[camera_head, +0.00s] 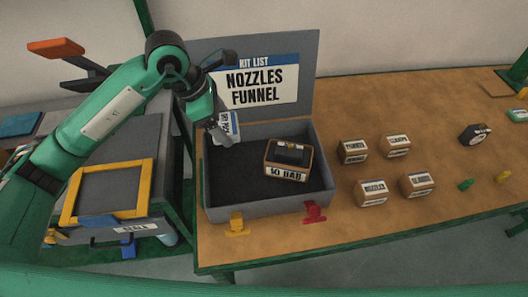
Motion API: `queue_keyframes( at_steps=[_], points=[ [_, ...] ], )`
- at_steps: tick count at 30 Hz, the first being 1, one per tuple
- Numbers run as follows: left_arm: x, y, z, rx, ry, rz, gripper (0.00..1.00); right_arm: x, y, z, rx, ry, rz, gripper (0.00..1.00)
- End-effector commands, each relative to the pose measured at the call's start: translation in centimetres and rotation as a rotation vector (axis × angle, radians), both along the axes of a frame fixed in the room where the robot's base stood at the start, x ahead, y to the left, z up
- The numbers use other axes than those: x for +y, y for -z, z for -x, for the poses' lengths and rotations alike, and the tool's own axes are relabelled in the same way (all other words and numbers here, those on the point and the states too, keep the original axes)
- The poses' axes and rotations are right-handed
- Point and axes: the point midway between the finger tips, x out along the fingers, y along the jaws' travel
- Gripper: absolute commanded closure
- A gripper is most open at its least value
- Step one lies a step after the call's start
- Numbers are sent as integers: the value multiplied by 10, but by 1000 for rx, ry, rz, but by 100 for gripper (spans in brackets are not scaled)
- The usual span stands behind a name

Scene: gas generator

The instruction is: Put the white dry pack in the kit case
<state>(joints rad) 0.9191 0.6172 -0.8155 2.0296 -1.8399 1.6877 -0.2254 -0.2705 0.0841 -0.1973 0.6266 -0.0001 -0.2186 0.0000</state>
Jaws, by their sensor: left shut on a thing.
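The grey kit case (263,210) stands open on the wooden table, its lid up at the back with a card reading "KIT LIST NOZZLES FUNNEL". My left gripper (220,130) is over the left part of the case, shut on a white pack (230,127) with a blue band and partly hidden lettering. The pack appears tilted beside the case's left inner side; I cannot tell whether it touches the case. A brown box marked "SO DAB" (287,174) sits inside the case at the right. My right gripper is not in view.
Several small labelled boxes, including one marked "NOZZLES" (374,193), stand right of the case. A yellow latch (237,224) and a red latch (314,212) are at its front. A yellow-framed tray (108,214) is at left. The case's left floor is clear.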

Motion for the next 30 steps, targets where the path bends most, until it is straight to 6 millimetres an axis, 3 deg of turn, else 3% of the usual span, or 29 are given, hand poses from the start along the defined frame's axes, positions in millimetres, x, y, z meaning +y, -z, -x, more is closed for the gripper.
queue_keyframes(
  at_steps=[5,10,15,21,30],
  points=[
    [0,17,1,6,-2,0,46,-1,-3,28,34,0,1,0],
    [0,58,2,8,-1,-2,46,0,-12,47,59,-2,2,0],
    [0,103,2,9,-2,-1,46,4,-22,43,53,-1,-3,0],
    [0,144,1,4,-1,0,46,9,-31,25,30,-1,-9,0],
    [0,170,2,4,-1,-1,46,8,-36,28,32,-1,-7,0]
  ],
)
